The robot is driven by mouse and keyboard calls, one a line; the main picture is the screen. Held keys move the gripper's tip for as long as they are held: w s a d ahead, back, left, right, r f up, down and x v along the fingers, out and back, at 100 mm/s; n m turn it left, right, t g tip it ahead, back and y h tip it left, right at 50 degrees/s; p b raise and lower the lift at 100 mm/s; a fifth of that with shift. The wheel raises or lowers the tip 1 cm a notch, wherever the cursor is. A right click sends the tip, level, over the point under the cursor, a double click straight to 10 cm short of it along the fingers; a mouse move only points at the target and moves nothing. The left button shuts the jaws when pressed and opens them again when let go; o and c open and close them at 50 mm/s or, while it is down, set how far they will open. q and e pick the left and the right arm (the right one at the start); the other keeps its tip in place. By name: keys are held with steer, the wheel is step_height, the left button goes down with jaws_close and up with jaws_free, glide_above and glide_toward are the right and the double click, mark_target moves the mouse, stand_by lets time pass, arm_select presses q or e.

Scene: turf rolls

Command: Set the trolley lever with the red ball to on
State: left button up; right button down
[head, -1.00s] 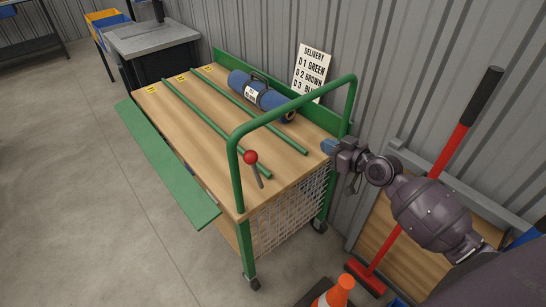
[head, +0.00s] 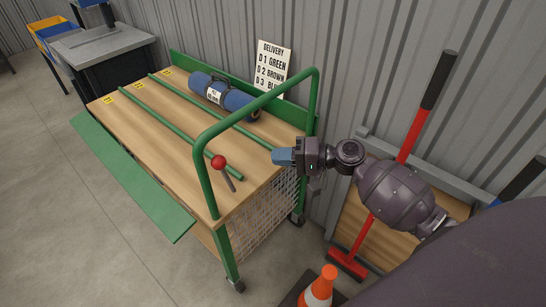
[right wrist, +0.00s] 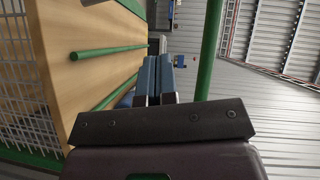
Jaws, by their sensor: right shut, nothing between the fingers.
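The trolley (head: 150,150) has a wooden deck, green rails and a green tubular handle. Its lever with the red ball (head: 219,162) stands on a grey stem at the near end of the deck, by the handle; the ball leans toward the upper left. I cannot read any on or off mark. My right gripper (head: 277,156) is at the handle's right side, right of the red ball and apart from it. Its blue fingers are shut and empty; they also show in the right wrist view (right wrist: 156,80). My left gripper is not in view.
A blue roll (head: 222,93) lies on the deck between green rails. A delivery sign (head: 272,68) leans at the wall behind. The green handle (head: 315,110) rises close to my right gripper. A red broom (head: 405,140) and an orange cone (head: 320,288) stand to the right.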

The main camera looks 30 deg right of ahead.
mark_target(227, 176)
steer(key=w+a+f+p, duration=0.1)
steer(key=w+a, duration=0.3)
steer(key=a, duration=0.6)
steer(key=shift+f, duration=0.35)
steer(key=shift+w+a, duration=0.1)
